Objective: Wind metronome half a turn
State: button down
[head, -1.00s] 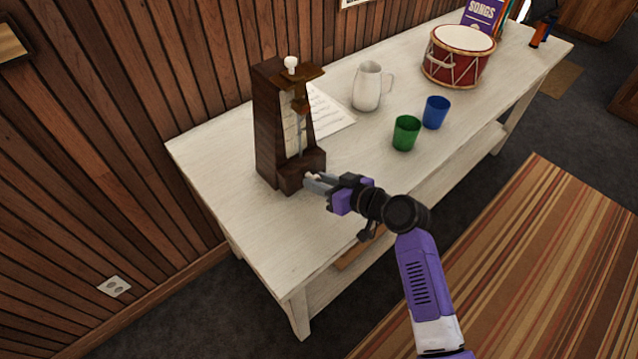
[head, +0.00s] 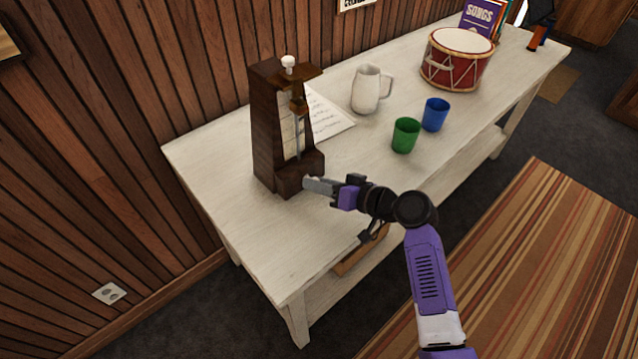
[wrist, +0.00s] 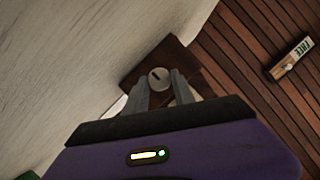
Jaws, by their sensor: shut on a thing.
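The metronome (head: 273,128) is a tall dark wooden case, upright near the left end of the white table. Its pale front and pendulum rod face right, and a white knob (head: 289,62) tops it. My gripper (head: 310,184) reaches in from the right at the low base of the metronome. In the wrist view, the two grey fingers (wrist: 160,92) are shut on a round pale winding key (wrist: 159,78) with a dark slot, on the brown metronome side. In the head view the fingers hide the key.
The white table (head: 240,235) has free room in front of the metronome. A sheet of music (head: 328,115) lies behind it. A white pitcher (head: 366,90), a green cup (head: 404,136), a blue cup (head: 435,114) and a red drum (head: 456,62) stand farther right.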

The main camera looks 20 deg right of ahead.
jog(key=c, duration=1.1)
grip_release()
jog(key=v, duration=0.8)
jog(key=shift+b, duration=0.3)
jog(key=shift+w, duration=0.1)
jog(key=shift+f, duration=0.1)
